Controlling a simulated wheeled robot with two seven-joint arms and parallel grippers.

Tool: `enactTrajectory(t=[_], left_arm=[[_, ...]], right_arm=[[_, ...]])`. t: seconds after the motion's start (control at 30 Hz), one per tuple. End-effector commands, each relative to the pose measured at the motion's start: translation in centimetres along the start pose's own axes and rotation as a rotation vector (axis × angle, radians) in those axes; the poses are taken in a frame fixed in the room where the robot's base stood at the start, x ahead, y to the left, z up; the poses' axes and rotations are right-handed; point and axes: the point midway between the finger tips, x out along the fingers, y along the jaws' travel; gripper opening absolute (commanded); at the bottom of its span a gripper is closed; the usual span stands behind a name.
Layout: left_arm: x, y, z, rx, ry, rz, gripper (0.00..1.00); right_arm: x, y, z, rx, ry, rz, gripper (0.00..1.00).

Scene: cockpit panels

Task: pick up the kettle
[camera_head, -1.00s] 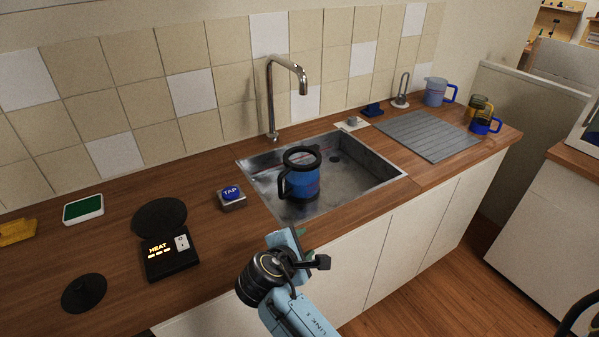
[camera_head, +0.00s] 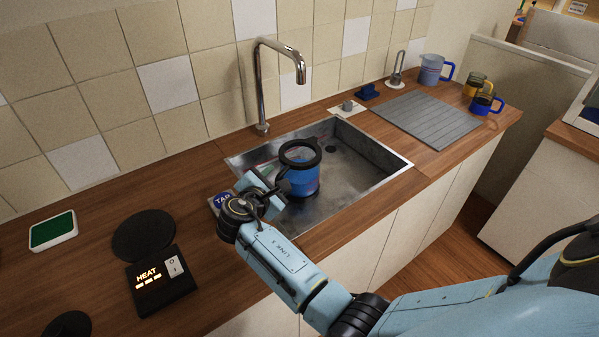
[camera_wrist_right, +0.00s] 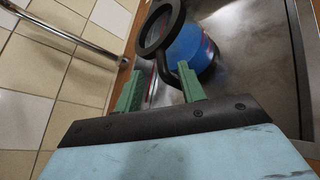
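The blue kettle (camera_head: 304,178) with a black rim and black handle stands upright in the metal sink. It also shows in the right wrist view (camera_wrist_right: 190,45), with its dark handle loop toward the gripper. My right gripper (camera_head: 272,186) is at the kettle's handle side, above the sink's left part. In the right wrist view its two green fingers (camera_wrist_right: 160,70) are spread apart. The handle lies at or between the fingertips, close to the right finger; I cannot tell whether they touch. My left gripper is not in view.
The sink (camera_head: 365,192) has a tall faucet (camera_head: 262,85) behind it. The blue TAP button (camera_head: 222,199) is partly hidden by my right arm. A HEAT panel (camera_head: 160,283) and black plate (camera_head: 143,235) lie left. A drying mat (camera_head: 425,120), jug (camera_head: 431,70) and mugs (camera_head: 484,103) stand right.

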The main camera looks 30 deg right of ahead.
Motion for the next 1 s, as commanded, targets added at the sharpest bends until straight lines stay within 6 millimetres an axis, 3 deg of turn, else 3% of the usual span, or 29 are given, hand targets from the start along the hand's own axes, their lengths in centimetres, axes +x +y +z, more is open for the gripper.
enactTrajectory(t=[0.23,0.4,0.7,1.0], left_arm=[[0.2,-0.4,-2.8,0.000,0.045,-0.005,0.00],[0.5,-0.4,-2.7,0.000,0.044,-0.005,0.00],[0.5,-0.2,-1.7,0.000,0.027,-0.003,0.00],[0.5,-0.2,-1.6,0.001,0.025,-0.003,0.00]], right_arm=[[2.9,-0.2,0.0,-0.001,0.000,-0.001,0.40],[5.0,-0.2,-0.1,-0.001,0.000,-0.001,0.40],[5.4,-0.2,-0.1,0.000,0.001,-0.001,0.40],[5.4,-0.2,-0.1,0.000,0.001,-0.002,0.00]])
